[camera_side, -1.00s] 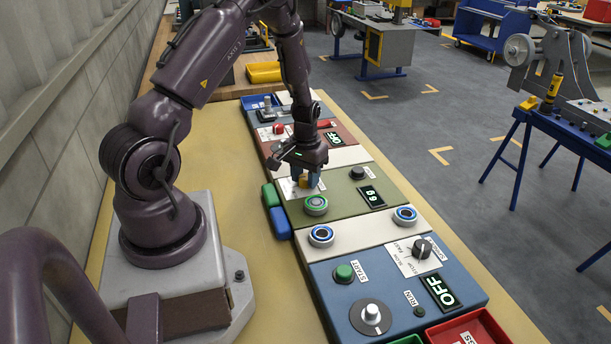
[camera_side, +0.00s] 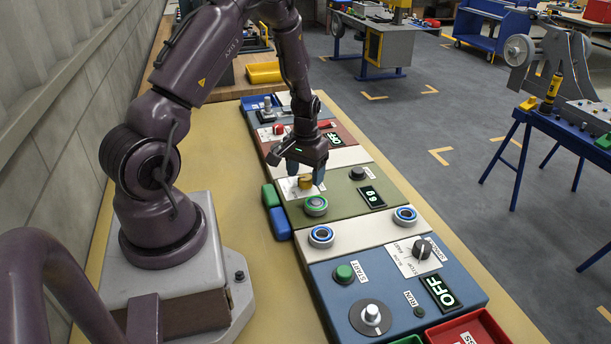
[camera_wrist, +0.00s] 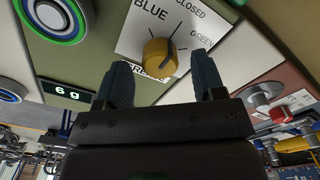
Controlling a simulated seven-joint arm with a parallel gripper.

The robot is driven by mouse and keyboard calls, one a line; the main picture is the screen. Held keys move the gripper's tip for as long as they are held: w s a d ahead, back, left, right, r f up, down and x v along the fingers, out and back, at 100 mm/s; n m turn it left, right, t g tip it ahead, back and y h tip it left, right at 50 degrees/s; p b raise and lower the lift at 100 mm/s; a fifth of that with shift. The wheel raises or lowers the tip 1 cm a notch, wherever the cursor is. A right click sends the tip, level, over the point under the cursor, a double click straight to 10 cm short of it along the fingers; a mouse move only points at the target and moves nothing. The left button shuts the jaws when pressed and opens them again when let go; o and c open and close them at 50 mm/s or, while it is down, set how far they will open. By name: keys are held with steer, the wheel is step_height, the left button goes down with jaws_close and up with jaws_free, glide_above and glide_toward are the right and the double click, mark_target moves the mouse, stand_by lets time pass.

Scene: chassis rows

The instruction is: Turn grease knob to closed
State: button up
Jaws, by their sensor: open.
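The yellow grease knob (camera_side: 305,182) sits on a white label plate in the green panel. In the wrist view, the knob (camera_wrist: 158,57) carries a dark pointer line, and the plate (camera_wrist: 138,40) around it reads BLUE, CLOSED and a partly legible GREEN. A further label is partly hidden behind the knob. My gripper (camera_side: 305,171) is open just above the knob, fingers apart. In the wrist view, the fingers of my gripper (camera_wrist: 160,60) appear on either side of the knob, with no contact visible. Which mark the pointer meets is hard to tell.
A green-ringed button (camera_side: 316,205) and a display (camera_side: 371,196) reading 6 g share the green panel. A black knob (camera_side: 357,173) is to the right. Red controls (camera_wrist: 281,114) stand on the neighbouring panel. Green and blue blocks (camera_side: 280,222) lie beside the row.

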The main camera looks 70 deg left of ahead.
mark_target(304, 178)
step_height(304, 178, up, 12)
stand_by(0.3)
steer(key=shift+f, duration=0.1)
steer(key=s+d+r+m+t, duration=0.2)
steer(key=s+d+r+m, duration=0.2)
steer(key=d+r, duration=0.5)
steer(key=s+d+r+m+t, duration=0.3)
steer(key=s+d+r, duration=0.3)
steer(key=d, duration=0.8)
step_height(304, 178, up, 3)
steer(key=shift+d+r+m+t, duration=0.15)
steer(key=shift+m+t, duration=0.15)
steer(key=shift+m, duration=0.2)
